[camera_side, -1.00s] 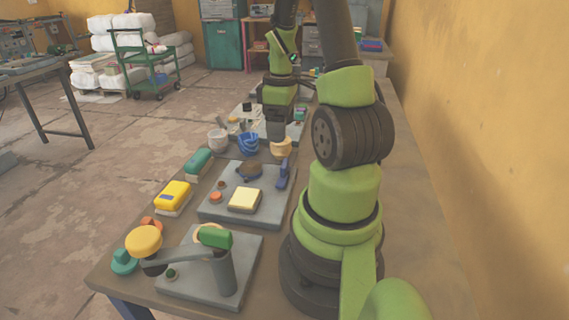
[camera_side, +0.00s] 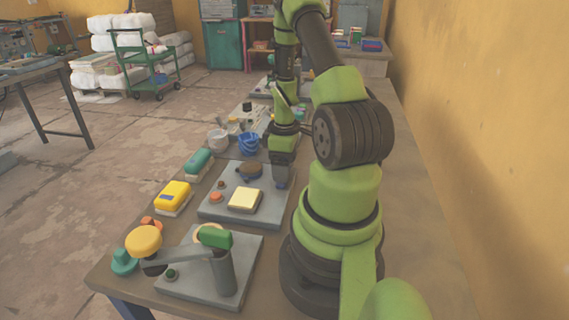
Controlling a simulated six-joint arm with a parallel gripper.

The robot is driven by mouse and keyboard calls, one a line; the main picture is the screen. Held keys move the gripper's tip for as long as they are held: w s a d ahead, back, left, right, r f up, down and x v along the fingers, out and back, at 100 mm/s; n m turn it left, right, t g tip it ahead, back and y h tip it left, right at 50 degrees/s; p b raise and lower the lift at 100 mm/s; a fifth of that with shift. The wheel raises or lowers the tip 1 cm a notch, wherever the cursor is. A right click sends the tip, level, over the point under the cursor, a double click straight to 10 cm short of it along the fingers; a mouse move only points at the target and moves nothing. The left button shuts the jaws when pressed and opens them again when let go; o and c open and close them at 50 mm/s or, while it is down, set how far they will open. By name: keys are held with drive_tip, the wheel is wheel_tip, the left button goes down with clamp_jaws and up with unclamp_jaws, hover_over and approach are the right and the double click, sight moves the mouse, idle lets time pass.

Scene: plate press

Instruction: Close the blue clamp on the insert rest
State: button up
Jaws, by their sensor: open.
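The blue clamp (camera_side: 281,182) stands at the right back edge of the middle grey plate (camera_side: 222,209). Only its lower part shows; my gripper (camera_side: 282,160) covers the rest. My gripper points down right over or at the clamp, and I cannot tell whether it touches it. The gripper is open, though its separate fingers are hard to make out. On the same plate lie a pale yellow block (camera_side: 244,199) on a dark base, a dark round part (camera_side: 249,171) and an orange knob (camera_side: 216,197). I cannot tell which part is the insert rest.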

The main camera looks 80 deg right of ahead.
drive_tip(key=c, duration=0.9)
drive_tip(key=shift+c, duration=0.2)
drive_tip(key=m, duration=0.4)
drive_tip(key=shift+m, duration=0.3)
drive_tip(key=m, duration=0.9)
drive_tip(key=shift+m, duration=2.2)
